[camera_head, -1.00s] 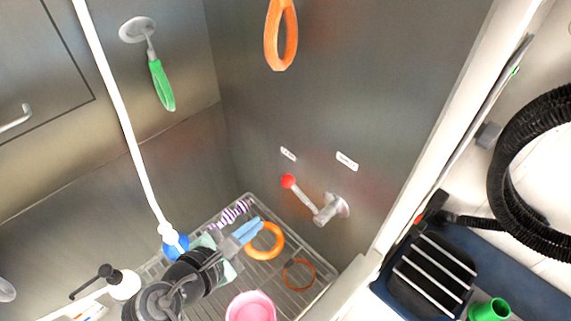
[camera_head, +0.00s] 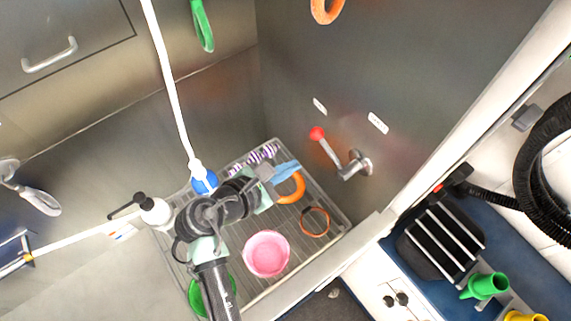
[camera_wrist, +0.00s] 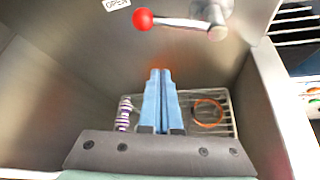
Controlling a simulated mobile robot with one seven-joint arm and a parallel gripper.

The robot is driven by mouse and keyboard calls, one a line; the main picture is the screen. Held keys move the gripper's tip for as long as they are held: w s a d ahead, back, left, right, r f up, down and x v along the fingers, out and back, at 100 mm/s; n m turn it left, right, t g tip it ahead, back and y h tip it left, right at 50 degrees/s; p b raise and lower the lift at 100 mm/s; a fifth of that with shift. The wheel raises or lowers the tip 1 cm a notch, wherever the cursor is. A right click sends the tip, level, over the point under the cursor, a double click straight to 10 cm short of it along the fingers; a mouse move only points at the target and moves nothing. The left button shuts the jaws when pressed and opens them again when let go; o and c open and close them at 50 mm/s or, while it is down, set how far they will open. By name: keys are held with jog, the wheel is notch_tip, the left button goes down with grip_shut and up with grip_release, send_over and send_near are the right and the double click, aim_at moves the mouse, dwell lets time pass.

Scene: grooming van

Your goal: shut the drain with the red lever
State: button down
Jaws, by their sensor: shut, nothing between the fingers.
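The lever with the red ball knob (camera_head: 317,133) is on the metal tub wall. Its arm slants down to the right to a grey pivot (camera_head: 357,165). It also shows at the top of the wrist view, with the red knob (camera_wrist: 142,19) at the left end and a label reading "OPEN" (camera_wrist: 116,4) beside it. A second label (camera_head: 377,123) is on the wall above the pivot; I cannot read it. My gripper (camera_wrist: 161,74) has blue fingers, shut and empty, below the lever in the wrist view. In the head view my gripper (camera_head: 289,169) is apart from the knob.
A white hose (camera_head: 170,85) hangs left. The wall around the lever is clear.

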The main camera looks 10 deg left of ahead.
jog(key=w+d+p, duration=0.3)
jog(key=w+d, duration=0.1)
jog(key=shift+d+r, duration=0.25)
jog(key=shift+r, duration=0.15)
jog(key=shift+w, duration=0.2)
jog(key=shift+s+r, duration=0.1)
